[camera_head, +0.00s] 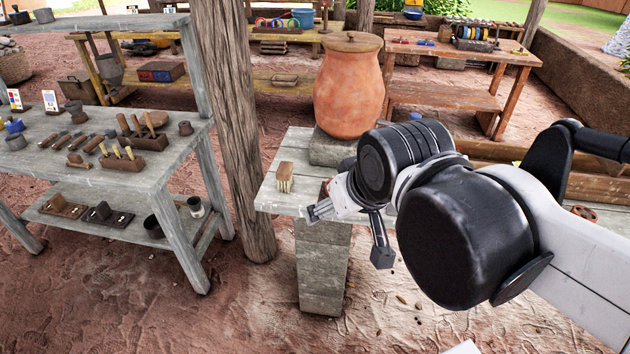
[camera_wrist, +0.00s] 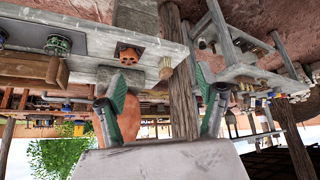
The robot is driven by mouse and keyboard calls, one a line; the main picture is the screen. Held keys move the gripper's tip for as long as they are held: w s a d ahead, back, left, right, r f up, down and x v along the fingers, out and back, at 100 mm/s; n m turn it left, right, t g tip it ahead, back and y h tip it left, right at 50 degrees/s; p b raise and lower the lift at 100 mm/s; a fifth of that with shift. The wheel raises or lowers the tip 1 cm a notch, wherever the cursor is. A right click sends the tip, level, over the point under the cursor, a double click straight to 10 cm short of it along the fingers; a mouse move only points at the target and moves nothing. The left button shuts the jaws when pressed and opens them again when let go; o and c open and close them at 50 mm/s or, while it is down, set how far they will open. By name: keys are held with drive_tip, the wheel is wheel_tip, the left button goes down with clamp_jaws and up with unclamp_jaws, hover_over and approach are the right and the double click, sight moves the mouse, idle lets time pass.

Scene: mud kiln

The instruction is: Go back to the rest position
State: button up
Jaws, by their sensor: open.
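My gripper (camera_head: 350,232) hangs over the front right of a small grey wooden stand (camera_head: 268,199), reaching in from the right. In the wrist view my gripper (camera_wrist: 160,78) shows two dark fingers with green pads spread wide apart, with nothing between them held. That view looks upside down. A small brush (camera_head: 285,177) stands bristles down on the stand, left of my gripper and apart from it. It also shows in the wrist view (camera_wrist: 165,69). An orange-brown piece with dark holes (camera_wrist: 130,54) lies near it, mostly hidden behind my gripper in the head view.
A lidded clay jar (camera_head: 348,88) stands on a grey block behind my gripper. A wooden post (camera_head: 234,130) rises left of the stand. A tool bench (camera_head: 170,155) is at the left, another table (camera_head: 470,50) at the back right. The ground in front is clear.

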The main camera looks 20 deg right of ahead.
drive_tip(key=shift+s+f, duration=0.4)
drive_tip(key=shift+s, duration=0.15)
drive_tip(key=shift+o, duration=0.5)
drive_tip(key=shift+w+r, duration=0.1)
idle(0.7)
